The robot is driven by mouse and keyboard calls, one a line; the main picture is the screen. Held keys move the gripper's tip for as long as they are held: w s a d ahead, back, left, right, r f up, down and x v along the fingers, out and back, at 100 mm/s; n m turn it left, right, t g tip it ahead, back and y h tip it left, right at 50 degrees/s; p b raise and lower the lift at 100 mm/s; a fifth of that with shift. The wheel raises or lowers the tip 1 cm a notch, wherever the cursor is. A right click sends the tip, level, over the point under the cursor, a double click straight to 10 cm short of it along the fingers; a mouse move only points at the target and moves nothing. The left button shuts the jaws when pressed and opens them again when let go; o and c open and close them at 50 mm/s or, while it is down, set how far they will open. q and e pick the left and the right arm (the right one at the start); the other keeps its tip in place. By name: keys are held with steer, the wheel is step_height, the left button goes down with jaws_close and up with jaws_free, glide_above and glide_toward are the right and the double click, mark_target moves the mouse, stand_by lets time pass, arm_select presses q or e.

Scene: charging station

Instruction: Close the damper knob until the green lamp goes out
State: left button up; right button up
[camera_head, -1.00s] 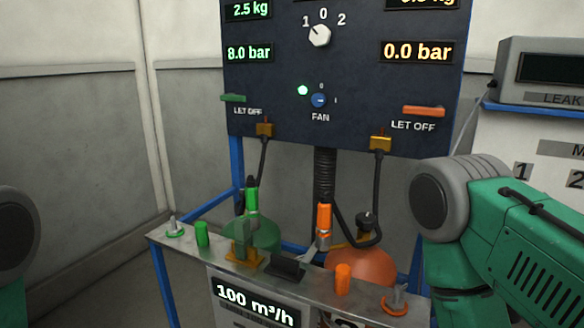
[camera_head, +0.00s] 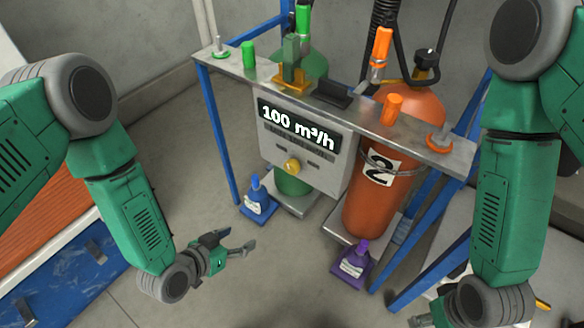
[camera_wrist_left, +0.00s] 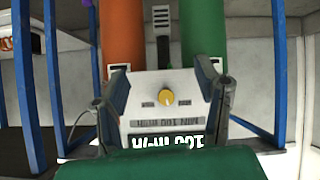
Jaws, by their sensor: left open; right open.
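The yellow damper knob (camera_head: 292,167) is on the front of a pale box under the shelf, below a display (camera_head: 298,128) reading 100 m³/h. In the left wrist view, the knob (camera_wrist_left: 167,96) shows upside down with the box, between my fingers but beyond them. My left gripper (camera_head: 246,250) is open and empty, below and left of the knob and apart from it. In the left wrist view, its two fingers (camera_wrist_left: 166,82) are spread. My right gripper (camera_head: 424,320) is at the bottom edge, partly cut off, far from the knob. No green lamp is in view now.
An orange cylinder (camera_head: 384,180) marked 2 stands right of the box. Blue frame legs (camera_head: 216,132) flank the box. Open floor lies between my left gripper and the stand.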

mark_target(289, 171)
arm_select(q)
steer(key=w+d+r+t+h+b, duration=0.1)
steer(key=w+d+t, duration=0.1)
steer(key=w+d, duration=0.2)
steer(key=w+d+r+m+t+h+b, duration=0.1)
steer(key=w+d, duration=0.3)
steer(key=w, duration=0.4)
steer(key=w+d+r+m+t+h+b, duration=0.1)
steer(key=w+d+r+t+h+b, duration=0.1)
steer(key=w+d, duration=0.3)
steer(key=shift+w+t+b, duration=0.4)
steer(key=shift+w+b, duration=0.1)
steer(key=shift+w, duration=0.35)
steer(key=c, duration=1.1)
